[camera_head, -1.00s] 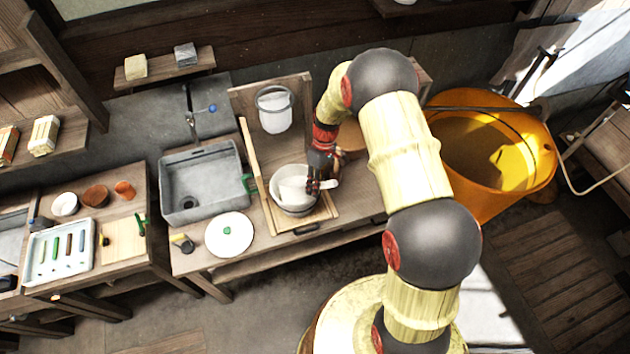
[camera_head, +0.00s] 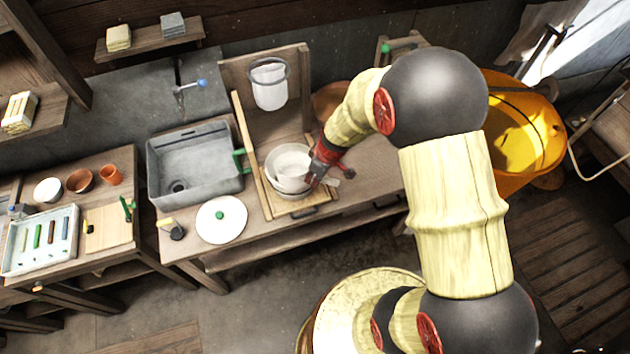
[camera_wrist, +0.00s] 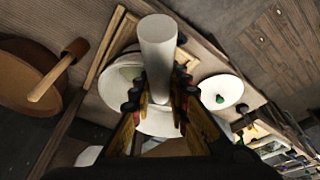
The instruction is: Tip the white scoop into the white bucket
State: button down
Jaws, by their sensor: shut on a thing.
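The white scoop shows in the head view (camera_head: 290,161) as a white round cup over a pale grey bowl (camera_head: 290,192). Its thick white handle (camera_wrist: 158,48) stands out between my fingers in the wrist view, with a pale rounded part (camera_wrist: 160,122) below. My gripper (camera_head: 322,180) is shut on the handle at the bowl's right side. I cannot tell whether the scoop touches the bowl. A white bucket (camera_head: 268,92) with a grey rim is upright against the wooden backboard, behind the bowl. Its inside is mostly hidden.
A grey sink (camera_head: 195,168) lies left of the bowl. A white lid (camera_head: 222,221) with a green knob lies at the front left. A large yellow tub (camera_head: 520,150) stands at the right. The counter right of the bowl is fairly clear.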

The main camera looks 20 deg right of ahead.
jog(key=shift+s+r+t+b, duration=0.2)
jog(key=shift+r+t+b, duration=1.05)
jog(key=shift+b, duration=1.9)
